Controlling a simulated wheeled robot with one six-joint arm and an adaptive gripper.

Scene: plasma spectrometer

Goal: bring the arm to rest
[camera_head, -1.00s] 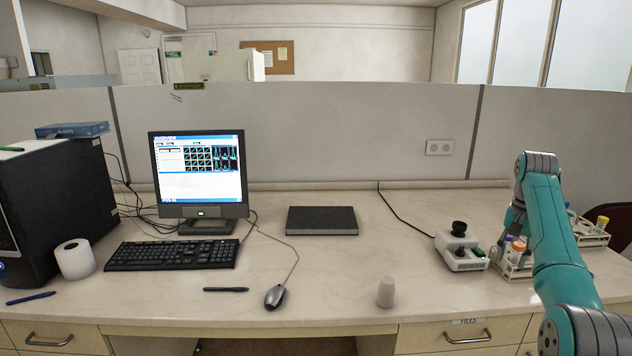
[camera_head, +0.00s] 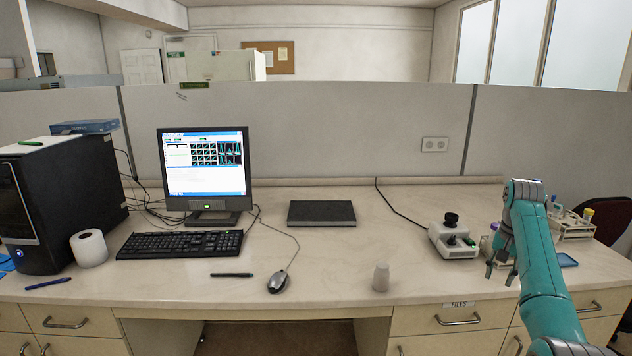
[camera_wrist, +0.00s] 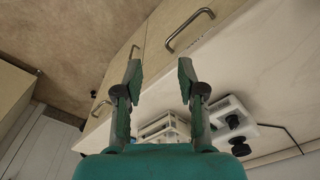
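My gripper (camera_head: 502,260) hangs from the teal arm at the right of the head view, above the bench near the white device. In the wrist view my gripper (camera_wrist: 161,68) shows two fingers spread apart with nothing between their tips. A white tube rack (camera_wrist: 165,128) lies beyond the fingers in that view, and the white device with black knobs (camera_wrist: 235,122) is to its right. In the head view the arm and gripper partly hide the near rack.
The white device (camera_head: 453,240) stands left of my gripper. A far rack with capped tubes (camera_head: 572,228) and a blue item (camera_head: 567,260) lie right of the arm.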

